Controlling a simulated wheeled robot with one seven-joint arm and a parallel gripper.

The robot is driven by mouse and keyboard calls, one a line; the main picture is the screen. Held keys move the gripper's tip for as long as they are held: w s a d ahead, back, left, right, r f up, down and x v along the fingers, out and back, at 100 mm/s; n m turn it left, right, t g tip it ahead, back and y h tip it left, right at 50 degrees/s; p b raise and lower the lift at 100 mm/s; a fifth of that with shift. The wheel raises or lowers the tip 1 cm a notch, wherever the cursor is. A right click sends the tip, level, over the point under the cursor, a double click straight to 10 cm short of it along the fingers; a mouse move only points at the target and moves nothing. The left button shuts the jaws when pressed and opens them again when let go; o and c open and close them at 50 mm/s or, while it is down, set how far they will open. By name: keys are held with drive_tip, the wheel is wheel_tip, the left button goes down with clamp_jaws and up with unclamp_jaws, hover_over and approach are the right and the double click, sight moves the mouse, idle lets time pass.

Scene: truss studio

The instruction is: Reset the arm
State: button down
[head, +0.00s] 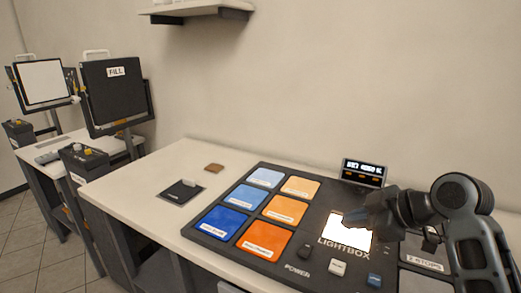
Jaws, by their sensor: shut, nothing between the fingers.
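My arm comes in from the right edge in the head view, and my gripper (362,219) hangs over the lit white lightbox square on the dark control panel (227,237). The gripper is shut and holds nothing. It covers part of the bright lightbox (348,240). Whether the fingertips touch the panel cannot be told. The panel carries several blue and orange labelled tiles, with an orange tile (263,243) at the front. Small buttons sit along the front, among them a white one (338,267) and a blue one (374,281).
A small display (363,172) stands behind the panel. A dark square pad (181,191) and a brown coaster (214,167) lie on the white table (150,172), whose left part is mostly clear. A shelf (196,10) hangs above. Lamp panels, one marked FILL (114,95), stand left.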

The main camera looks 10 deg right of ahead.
drive_tip(key=s+a+f+m+t, duration=0.1)
drive_tip(key=s+a+f, duration=0.1)
drive_tip(key=f, duration=0.1)
drive_tip(key=s+a+f+m, duration=0.2)
drive_tip(key=s+a+f+m+t, duration=0.1)
drive_tip(key=s+a+f+m, duration=0.1)
drive_tip(key=a+f, duration=0.1)
drive_tip(key=shift+s+f+t+h, duration=0.3)
drive_tip(key=s+f+m, duration=0.1)
drive_tip(key=s+a+f, duration=0.1)
drive_tip(key=s, duration=0.1)
drive_tip(key=s+m+t+h, duration=0.1)
drive_tip(key=shift+s+a+f+m, duration=0.15)
drive_tip(key=shift+s+f+m, duration=0.15)
drive_tip(key=shift+s+f, duration=0.1)
drive_tip(key=s+d+m+t+h, duration=0.2)
drive_tip(key=s+m+h, duration=0.25)
drive_tip(key=s, duration=1.95)
drive_tip(key=s+d+r+t, duration=0.1)
drive_tip(key=s+r, duration=0.6)
drive_tip(key=s, duration=0.2)
drive_tip(key=shift+s+d+r, duration=0.15)
drive_tip(key=shift+d+r, duration=0.15)
drive_tip(key=shift+r, duration=0.05)
